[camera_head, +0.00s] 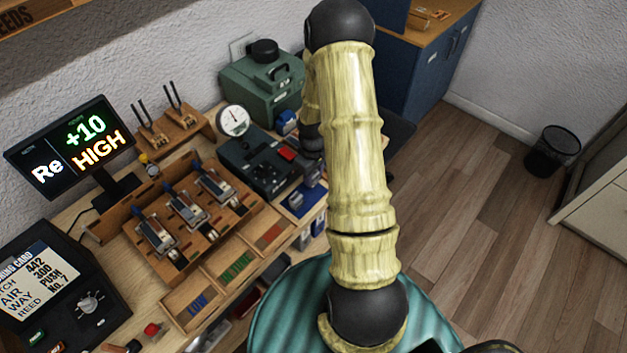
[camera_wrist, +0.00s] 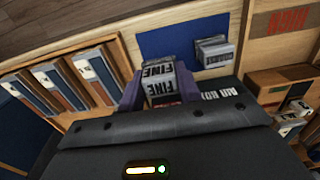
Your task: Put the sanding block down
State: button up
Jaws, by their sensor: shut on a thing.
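The sanding block (camera_wrist: 160,85), a small block with white "FINE" labels, is between the two fingers of my gripper (camera_wrist: 159,88) in the wrist view. My gripper is shut on it. The held block appears in front of a blue mat (camera_wrist: 165,47); I cannot tell whether it touches anything below. Another small grey and white block (camera_wrist: 212,52) sits at the mat's right end. In the head view the blue mat (camera_head: 297,202) lies at the bench's right edge, and my arm hides part of that area.
A dark air box (camera_head: 250,160) stands beside the mat, its lettering partly seen in the wrist view (camera_wrist: 215,97).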

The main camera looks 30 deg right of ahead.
aim_at(313, 182)
jog(key=shift+f+p, duration=0.35)
jog(key=shift+f, duration=1.45)
jog(key=shift+f, duration=0.2)
jog(key=o, duration=1)
jog(key=shift+c, duration=0.2)
jog(key=shift+r, duration=0.15)
notch_tip(313, 182, up, 12)
jog(key=shift+r+b, duration=0.1)
jog(key=shift+b, duration=1.15)
